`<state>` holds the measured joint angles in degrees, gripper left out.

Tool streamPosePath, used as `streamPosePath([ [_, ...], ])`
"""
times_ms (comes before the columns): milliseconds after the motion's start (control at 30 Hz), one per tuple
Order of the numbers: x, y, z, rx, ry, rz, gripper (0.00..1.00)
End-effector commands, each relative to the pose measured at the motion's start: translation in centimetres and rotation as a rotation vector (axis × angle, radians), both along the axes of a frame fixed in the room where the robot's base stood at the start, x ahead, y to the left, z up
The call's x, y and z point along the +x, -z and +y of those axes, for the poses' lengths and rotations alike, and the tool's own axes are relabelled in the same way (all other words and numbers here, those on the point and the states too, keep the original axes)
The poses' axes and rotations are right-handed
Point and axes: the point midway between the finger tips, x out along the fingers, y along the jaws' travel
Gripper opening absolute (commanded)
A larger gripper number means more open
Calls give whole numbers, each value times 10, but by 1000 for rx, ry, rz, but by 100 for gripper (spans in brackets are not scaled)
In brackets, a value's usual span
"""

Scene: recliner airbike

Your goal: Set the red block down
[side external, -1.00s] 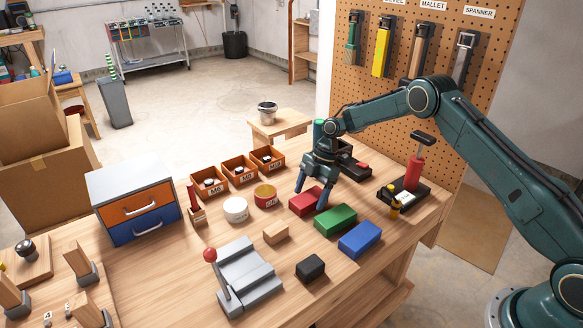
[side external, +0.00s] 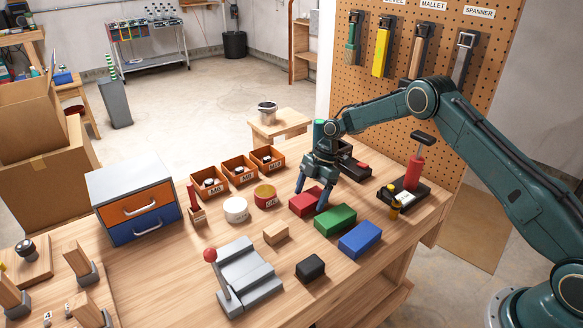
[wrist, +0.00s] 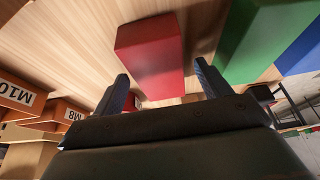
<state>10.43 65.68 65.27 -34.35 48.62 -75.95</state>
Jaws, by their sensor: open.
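The red block (side external: 304,201) lies flat on the wooden workbench (side external: 190,277), behind the green block. My gripper (side external: 311,198) is low over the bench with its two fingers straddling the red block. In the wrist view the red block (wrist: 151,52) shows between the two fingertips (wrist: 160,74), with clear gaps on both sides. The fingers are open and hold nothing. Whether a fingertip touches the bench cannot be told.
A green block (side external: 335,219) and a blue block (side external: 360,239) lie close by in front. Round tins (side external: 236,210) and orange bins (side external: 209,182) stand to the left. A red-handled tool (side external: 413,172) stands at right. A grey lever device (side external: 246,280) sits in front.

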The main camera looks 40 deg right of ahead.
Motion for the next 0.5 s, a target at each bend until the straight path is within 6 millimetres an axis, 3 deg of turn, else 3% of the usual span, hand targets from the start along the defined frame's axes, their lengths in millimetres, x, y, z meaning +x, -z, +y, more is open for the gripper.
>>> streamPosePath([
  [367, 0, 1, 0, 0, 0, 0, 76],
  [400, 0, 1, 0, 0, 0, 0, 74],
  [500, 0, 1, 0, 0, 0, 0, 55],
])
